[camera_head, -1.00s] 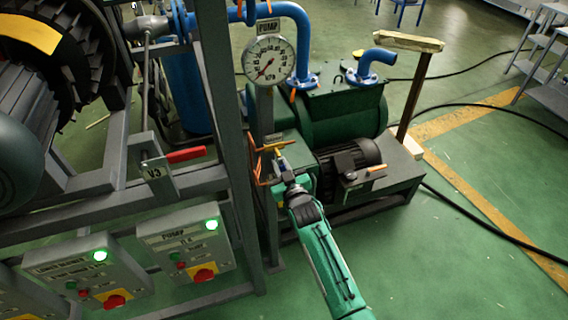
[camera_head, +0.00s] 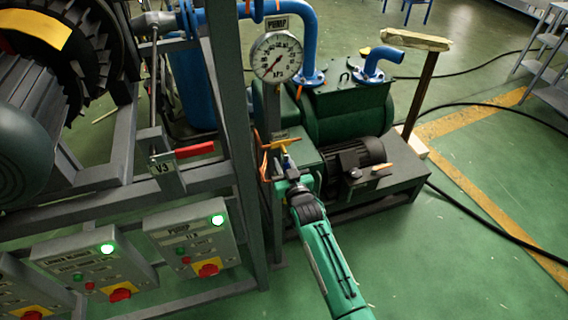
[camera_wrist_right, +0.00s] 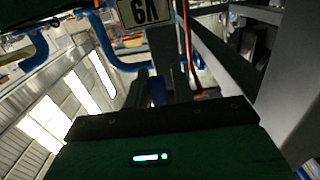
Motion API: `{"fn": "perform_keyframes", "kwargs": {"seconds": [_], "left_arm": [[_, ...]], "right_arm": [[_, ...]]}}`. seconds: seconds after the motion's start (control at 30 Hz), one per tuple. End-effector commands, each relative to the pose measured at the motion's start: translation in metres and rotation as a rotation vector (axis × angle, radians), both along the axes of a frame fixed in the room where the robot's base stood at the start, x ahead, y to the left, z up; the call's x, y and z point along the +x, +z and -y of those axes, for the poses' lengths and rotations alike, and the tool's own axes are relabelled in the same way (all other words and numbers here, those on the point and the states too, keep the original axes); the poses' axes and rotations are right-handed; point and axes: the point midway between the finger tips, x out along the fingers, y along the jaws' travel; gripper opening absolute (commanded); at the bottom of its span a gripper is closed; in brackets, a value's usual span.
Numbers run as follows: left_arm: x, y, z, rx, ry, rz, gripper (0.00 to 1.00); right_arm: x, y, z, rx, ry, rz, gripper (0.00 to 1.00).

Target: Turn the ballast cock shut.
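A small yellow-orange handle (camera_head: 282,143), which looks like the ballast cock, sits at the near left end of the green pump (camera_head: 345,112), behind the frame post. My right gripper (camera_head: 286,166) is just below and in front of the handle. They look very close, but I cannot tell whether they touch. The fingers are too small and dark to show whether they are open. My left gripper is not in view.
A round pressure gauge (camera_head: 277,57) stands above the handle. The grey frame post (camera_head: 232,130) rises close on the left, with a red-handled valve (camera_head: 194,149) labelled V3 and switch boxes (camera_head: 192,238). Orange tubing (camera_head: 264,165) hangs beside my gripper. Open green floor lies to the right.

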Motion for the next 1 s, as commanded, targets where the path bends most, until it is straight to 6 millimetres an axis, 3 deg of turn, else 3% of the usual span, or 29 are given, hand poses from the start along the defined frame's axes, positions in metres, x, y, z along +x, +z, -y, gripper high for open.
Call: {"fn": "perform_keyframes", "kwargs": {"seconds": [0.47, 1.0], "left_arm": [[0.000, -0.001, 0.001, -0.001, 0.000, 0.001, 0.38], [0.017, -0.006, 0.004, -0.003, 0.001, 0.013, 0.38]], "right_arm": [[-0.007, 0.000, 0.003, -0.003, -0.001, 0.003, 0.38], [-0.100, -0.001, 0.033, -0.003, 0.000, 0.001, 0.38]]}}
